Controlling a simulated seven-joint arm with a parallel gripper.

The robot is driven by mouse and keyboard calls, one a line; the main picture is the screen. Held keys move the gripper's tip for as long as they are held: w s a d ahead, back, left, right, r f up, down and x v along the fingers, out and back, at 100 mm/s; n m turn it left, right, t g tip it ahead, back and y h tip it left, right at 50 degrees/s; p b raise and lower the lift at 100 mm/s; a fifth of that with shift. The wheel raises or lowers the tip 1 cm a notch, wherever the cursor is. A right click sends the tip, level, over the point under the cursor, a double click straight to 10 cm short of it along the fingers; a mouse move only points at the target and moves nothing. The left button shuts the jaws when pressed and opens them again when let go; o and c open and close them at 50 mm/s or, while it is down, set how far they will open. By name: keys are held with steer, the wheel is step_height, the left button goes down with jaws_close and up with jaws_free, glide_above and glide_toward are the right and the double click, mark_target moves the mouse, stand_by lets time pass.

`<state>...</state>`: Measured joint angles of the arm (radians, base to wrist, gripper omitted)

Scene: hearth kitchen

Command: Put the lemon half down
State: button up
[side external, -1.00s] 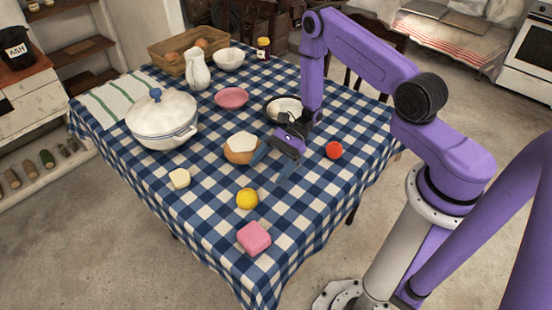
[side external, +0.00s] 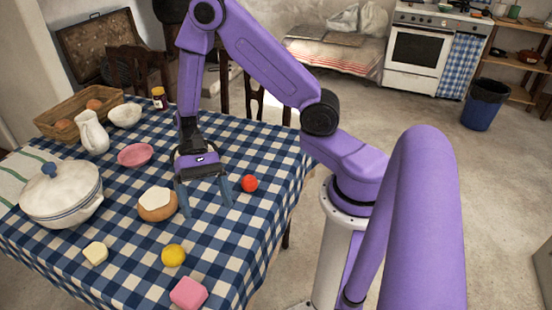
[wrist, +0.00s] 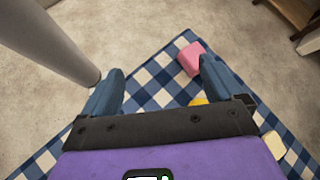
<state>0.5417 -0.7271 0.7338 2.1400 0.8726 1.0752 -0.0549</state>
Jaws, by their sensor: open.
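The yellow lemon half (side external: 173,255) rests on the blue checked tablecloth, between a cream block and a pink block. Its cut face cannot be made out. In the wrist view only a yellow sliver of the lemon half (wrist: 199,101) shows above my gripper's dark edge; the rest is hidden. My gripper (side external: 206,208) is open and empty, its two blue fingers pointing down. In the side view it appears behind and right of the lemon half, apart from it.
A brown bowl with a white top (side external: 157,205) stands just left of my gripper, a red ball (side external: 249,183) to its right. The pink block (side external: 188,293) and cream block (side external: 95,253) lie nearer the front. A lidded white pot (side external: 62,195) stands left.

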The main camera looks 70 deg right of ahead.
steer(key=s+d+r+n+t+h, duration=0.2)
steer(key=s+r+n, duration=0.4)
steer(key=n, duration=0.3)
steer(key=s+d+r+n+t+h, duration=0.3)
steer(key=s+r+n+t+h, duration=0.2)
steer(key=s+n, duration=0.4)
steer(key=shift+r+n, duration=0.3)
steer(key=shift+r, duration=0.5)
